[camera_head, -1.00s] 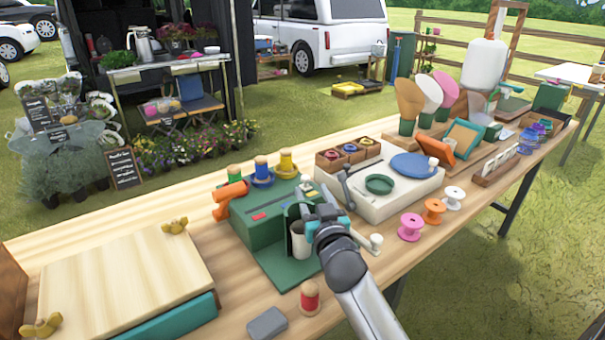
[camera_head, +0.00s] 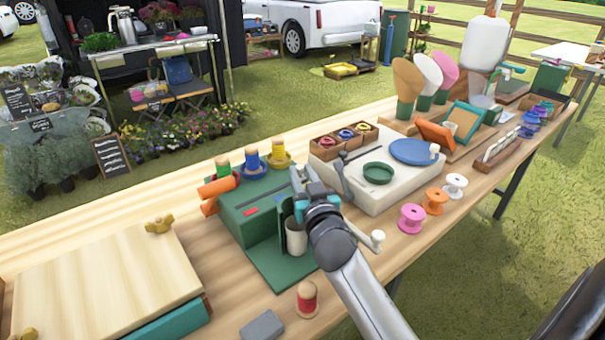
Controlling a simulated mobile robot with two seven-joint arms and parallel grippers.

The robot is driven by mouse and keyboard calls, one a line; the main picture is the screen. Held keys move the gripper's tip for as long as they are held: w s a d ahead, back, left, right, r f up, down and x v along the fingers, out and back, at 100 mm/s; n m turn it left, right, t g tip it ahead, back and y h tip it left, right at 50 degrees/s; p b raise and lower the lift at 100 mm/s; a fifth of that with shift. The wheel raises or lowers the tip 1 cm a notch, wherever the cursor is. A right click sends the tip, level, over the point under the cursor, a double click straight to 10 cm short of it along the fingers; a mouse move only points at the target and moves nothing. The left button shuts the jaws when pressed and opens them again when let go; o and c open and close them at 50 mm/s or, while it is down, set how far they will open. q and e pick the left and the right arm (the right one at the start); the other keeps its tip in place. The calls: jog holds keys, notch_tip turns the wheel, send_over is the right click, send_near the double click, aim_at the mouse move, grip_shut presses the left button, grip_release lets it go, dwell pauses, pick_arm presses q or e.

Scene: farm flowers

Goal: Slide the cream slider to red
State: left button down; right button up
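My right gripper (camera_head: 306,180) is over that end, close to the box. Its fingers point away from me, and I cannot tell whether they are apart or touching anything. A cream cup (camera_head: 296,236) stands in the box's green holder, just below the gripper. My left gripper is out of view.
Blue (camera_head: 252,160) and yellow (camera_head: 277,151) spools stand behind the box. A white unit with a green dish (camera_head: 378,172) is to the right. A red spool (camera_head: 307,299) and grey block (camera_head: 262,326) are in front. A wooden board (camera_head: 105,280) lies left.

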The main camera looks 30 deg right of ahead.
grip_shut()
dwell(1.0)
